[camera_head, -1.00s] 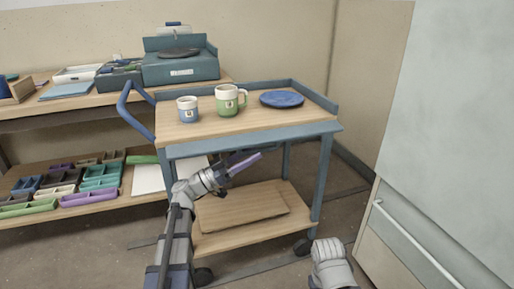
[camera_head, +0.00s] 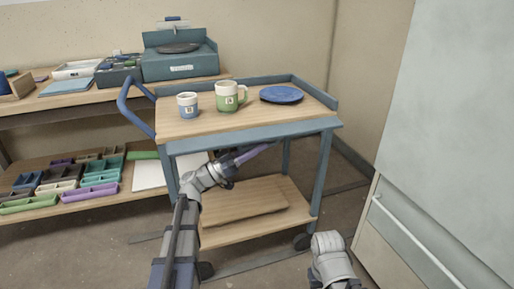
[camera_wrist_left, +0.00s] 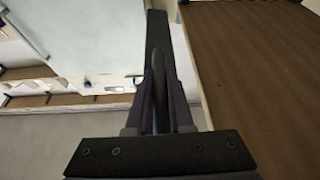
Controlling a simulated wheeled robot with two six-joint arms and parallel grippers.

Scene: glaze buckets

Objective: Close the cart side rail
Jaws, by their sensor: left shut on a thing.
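The blue-grey cart (camera_head: 318,180) has its front side rail (camera_head: 225,140) folded down as a flat strip along the near edge of the wooden top. My left gripper (camera_head: 266,147) has its purple fingers at the lower edge of this rail, a little right of its middle. In the left wrist view my fingers (camera_wrist_left: 160,75) are shut on a dark strip (camera_wrist_left: 158,30), which looks like the rail. The fingertips are partly hidden by the rail in the head view. My right gripper is out of view; only a part of my right arm shows at the lower right.
On the cart top stand a blue-and-white mug (camera_head: 188,105), a green-and-white mug (camera_head: 228,97) and a blue plate (camera_head: 282,95). A wooden board (camera_head: 245,205) lies on the lower shelf. Shelves with trays stand at left, a pale cabinet (camera_head: 450,130) at right.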

